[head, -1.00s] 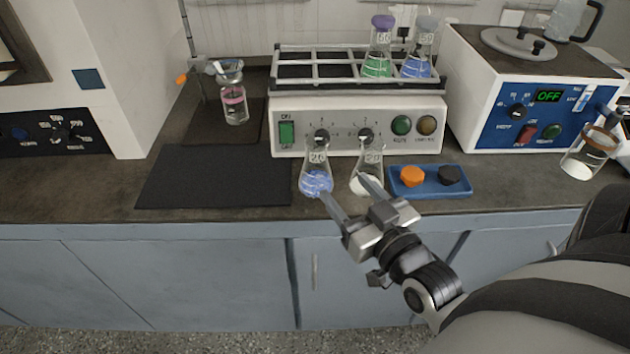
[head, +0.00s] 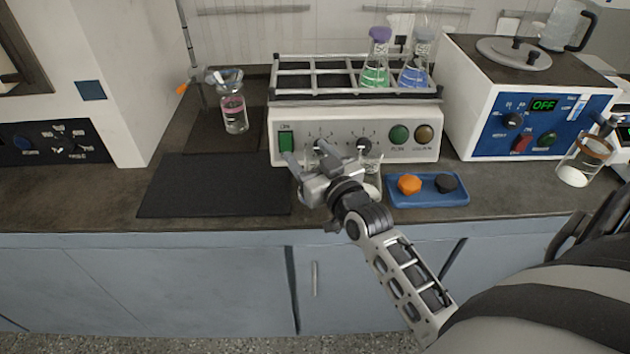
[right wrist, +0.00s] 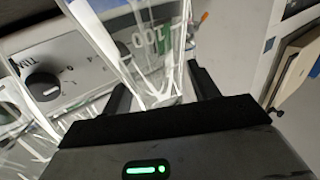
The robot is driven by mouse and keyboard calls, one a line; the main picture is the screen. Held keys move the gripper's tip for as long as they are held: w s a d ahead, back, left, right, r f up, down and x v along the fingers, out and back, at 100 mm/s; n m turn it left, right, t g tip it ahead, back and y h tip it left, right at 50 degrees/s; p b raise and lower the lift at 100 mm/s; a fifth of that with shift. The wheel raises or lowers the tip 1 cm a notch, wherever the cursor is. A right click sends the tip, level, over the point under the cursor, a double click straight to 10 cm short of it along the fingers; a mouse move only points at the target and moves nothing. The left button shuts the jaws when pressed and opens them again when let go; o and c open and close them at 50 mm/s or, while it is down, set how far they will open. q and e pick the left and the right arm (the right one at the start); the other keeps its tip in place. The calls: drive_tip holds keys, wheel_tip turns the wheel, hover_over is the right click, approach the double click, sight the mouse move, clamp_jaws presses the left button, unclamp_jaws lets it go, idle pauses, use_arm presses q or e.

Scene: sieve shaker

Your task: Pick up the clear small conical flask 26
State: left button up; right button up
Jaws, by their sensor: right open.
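The clear small conical flask 26 is mostly hidden behind my right gripper (head: 308,162) in the head view, at the front of the shaker. In the right wrist view a clear glass flask (right wrist: 150,50) with graduation marks stands between the two fingers of my right gripper (right wrist: 160,90). The fingers are open on either side of it, and I cannot tell whether they touch it. Its number cannot be read now. A second conical flask (head: 372,163) stands just right of the gripper, partly covered. My left gripper is not in view.
The shaker (head: 400,116) stands close behind, its rack holding a green-filled flask (head: 376,72) and a blue-filled flask (head: 414,70). A blue tray (head: 430,200) with orange and black stoppers lies to the right. A dark mat (head: 215,185) to the left is bare.

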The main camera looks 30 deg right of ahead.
clamp_jaws()
drive_tip(key=shift+r, duration=0.15)
drive_tip(key=shift+r, duration=1.15)
wheel_tip(320, 180, up, 4)
drive_tip(key=shift+f+p, duration=0.25)
drive_tip(key=shift+p, duration=0.2)
wheel_tip(320, 180, up, 9)
drive_tip(key=p, duration=0.6)
